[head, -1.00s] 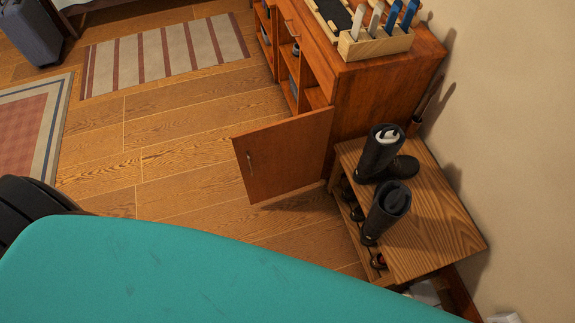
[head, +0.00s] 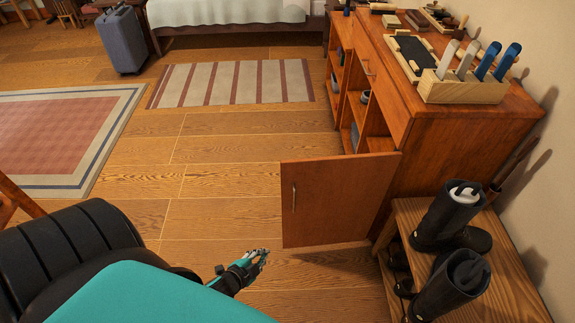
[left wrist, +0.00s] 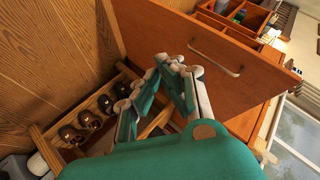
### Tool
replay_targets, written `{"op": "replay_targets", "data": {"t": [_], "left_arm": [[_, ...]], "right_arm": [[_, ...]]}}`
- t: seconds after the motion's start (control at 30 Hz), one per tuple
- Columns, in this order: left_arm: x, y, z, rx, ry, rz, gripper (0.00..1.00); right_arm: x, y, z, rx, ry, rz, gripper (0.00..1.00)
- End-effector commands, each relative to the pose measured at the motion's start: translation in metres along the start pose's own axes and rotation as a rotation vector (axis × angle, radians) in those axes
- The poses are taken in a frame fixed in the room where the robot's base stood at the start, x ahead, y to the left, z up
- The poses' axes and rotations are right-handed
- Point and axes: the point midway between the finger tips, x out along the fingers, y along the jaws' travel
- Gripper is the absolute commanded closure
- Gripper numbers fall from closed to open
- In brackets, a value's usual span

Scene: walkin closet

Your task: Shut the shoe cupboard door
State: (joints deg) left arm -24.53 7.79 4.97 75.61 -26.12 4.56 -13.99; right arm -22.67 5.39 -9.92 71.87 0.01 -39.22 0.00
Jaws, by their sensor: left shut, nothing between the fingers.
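The shoe cupboard (head: 455,155) stands against the right wall in the head view. Its reddish-brown door (head: 335,200) is swung wide open toward the floor, with a metal handle (head: 293,197) near its free edge. My left gripper (head: 262,255) is low, left of and below the door's free edge, apart from it in the head view. In the left wrist view the left gripper (left wrist: 172,62) is shut and empty, with the door (left wrist: 245,85) and its handle (left wrist: 214,60) behind the fingers. Whether they touch the door is unclear. My right gripper is not in view.
A wooden shoe bench (head: 505,285) with black boots (head: 450,215) stands beside the cupboard; its lower rack with shoes (left wrist: 85,118) shows in the left wrist view. A wooden brush holder (head: 465,90) sits on the cupboard. The floor left of the door is clear, with rugs beyond.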

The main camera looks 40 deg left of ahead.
Motion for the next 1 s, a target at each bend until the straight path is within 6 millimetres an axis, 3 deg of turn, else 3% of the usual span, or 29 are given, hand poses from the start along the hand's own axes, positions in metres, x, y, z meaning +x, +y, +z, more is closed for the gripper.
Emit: {"op": "replay_targets", "data": {"t": [0.03, 0.2, 0.33, 0.5, 0.63, 0.77, 1.0], "left_arm": [[0.017, -0.014, 0.0, 0.083, 0.063, -0.075, 1.0], [0.014, -0.086, -0.038, 0.387, 0.227, -0.303, 1.0], [-0.003, -0.118, -0.063, 0.578, 0.3, -0.432, 1.0], [-0.019, -0.138, -0.083, 0.71, 0.34, -0.515, 1.0], [-0.018, -0.145, -0.091, 0.731, 0.347, -0.528, 1.0], [-0.004, -0.151, -0.1, 0.729, 0.348, -0.528, 1.0], [0.039, -0.169, -0.124, 0.727, 0.346, -0.528, 1.0]], "right_arm": [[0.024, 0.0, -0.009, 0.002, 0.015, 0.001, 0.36], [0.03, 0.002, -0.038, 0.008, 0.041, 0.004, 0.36], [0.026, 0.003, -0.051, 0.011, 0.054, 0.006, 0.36], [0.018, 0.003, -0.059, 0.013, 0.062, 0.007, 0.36], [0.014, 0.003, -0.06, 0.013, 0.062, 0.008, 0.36], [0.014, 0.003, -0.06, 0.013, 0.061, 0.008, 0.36], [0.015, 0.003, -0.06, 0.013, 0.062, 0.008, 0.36]]}}
